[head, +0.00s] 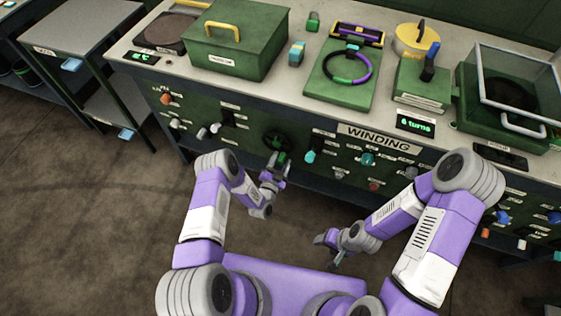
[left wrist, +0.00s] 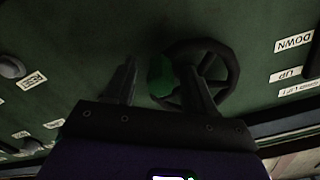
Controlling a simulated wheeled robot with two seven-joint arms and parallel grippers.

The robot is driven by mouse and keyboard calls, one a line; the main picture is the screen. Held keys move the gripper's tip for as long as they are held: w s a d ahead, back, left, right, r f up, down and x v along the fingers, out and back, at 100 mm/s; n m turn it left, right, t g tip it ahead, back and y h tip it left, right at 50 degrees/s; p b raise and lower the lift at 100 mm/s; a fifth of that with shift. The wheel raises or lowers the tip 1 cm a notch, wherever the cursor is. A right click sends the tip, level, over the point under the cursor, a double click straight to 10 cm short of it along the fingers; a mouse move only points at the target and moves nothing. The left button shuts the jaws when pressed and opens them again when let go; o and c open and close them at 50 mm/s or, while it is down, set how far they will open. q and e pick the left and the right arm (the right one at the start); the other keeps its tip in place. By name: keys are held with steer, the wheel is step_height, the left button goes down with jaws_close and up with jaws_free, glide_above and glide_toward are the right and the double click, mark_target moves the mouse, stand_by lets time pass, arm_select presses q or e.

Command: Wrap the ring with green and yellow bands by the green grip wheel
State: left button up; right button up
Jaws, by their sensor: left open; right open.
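The ring (head: 369,66) lies on a green winding station (head: 318,87) on the bench; it is dark with green and purple stretches and a small cyan piece at its far side. The hand wheel (head: 268,139) is a dark wheel on the bench's front panel; it also shows in the left wrist view (left wrist: 235,69). Its green grip (left wrist: 161,77) sits between the open fingers of my left gripper (head: 279,161); whether they touch it I cannot tell. My right gripper (head: 327,243) is open and empty, low in front of the panel.
A display (head: 415,125) reads "6 turns". A green box (head: 235,45) with a yellow handle stands left of the ring station. A glass-sided green unit (head: 510,110) stands right. Several knobs line the panel around the wheel. The floor before the bench is clear.

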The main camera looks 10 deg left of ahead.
arm_select(q)
steer(key=s+a+p, duration=0.1)
steer(key=s+p, duration=0.1)
steer(key=s, duration=0.5)
steer(key=shift+s, duration=0.25)
stand_by(0.4)
steer(key=s+d+r+n+g+p, duration=0.1)
steer(key=s+r+n+g, duration=0.1)
steer(key=s+g, duration=0.3)
steer(key=s+d+r+n+g+h+p, duration=0.1)
steer(key=s+r+n+g, duration=0.1)
steer(key=s+n+g, duration=0.3)
steer(key=s+d+r+n+g, duration=0.1)
steer(key=s+r+n+g, duration=0.2)
steer(key=s+g, duration=0.4)
steer(key=s+n, duration=0.1)
steer(key=s, duration=0.3)
steer(key=shift+s+p, duration=0.4)
steer(key=shift+d, duration=0.1)
